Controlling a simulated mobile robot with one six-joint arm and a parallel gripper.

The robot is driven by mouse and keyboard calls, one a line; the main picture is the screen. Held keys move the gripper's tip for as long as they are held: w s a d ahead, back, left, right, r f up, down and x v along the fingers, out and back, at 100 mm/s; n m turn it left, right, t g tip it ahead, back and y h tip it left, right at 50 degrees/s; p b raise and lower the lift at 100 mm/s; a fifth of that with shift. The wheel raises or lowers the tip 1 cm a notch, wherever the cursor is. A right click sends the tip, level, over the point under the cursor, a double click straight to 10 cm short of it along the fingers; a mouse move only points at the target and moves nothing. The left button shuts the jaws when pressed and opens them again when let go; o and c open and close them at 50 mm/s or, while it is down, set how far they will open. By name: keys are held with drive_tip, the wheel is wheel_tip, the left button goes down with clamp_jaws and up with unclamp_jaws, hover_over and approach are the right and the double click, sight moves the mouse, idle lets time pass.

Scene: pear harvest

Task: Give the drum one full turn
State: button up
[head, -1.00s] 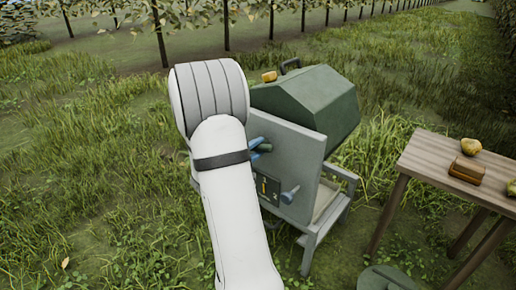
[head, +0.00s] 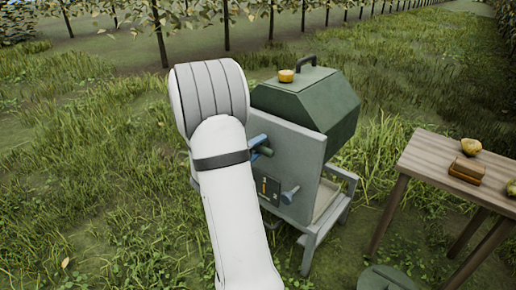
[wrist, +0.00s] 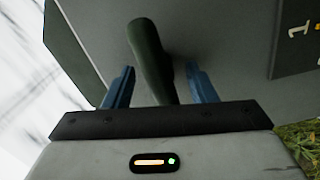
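My white arm hides the panel's left part and most of the gripper in the head view.
A blue-grey peg (head: 290,195) sticks out of the panel beside a dark marked plate (head: 268,188). A wooden table (head: 430,155) at right holds a pear (head: 471,147) and a brown block (head: 467,170). A grey-green round object (head: 385,280) lies at the bottom. Grass is clear at left.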

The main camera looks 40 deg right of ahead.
drive_tip(key=a, duration=1)
drive_tip(key=shift+s, duration=0.4)
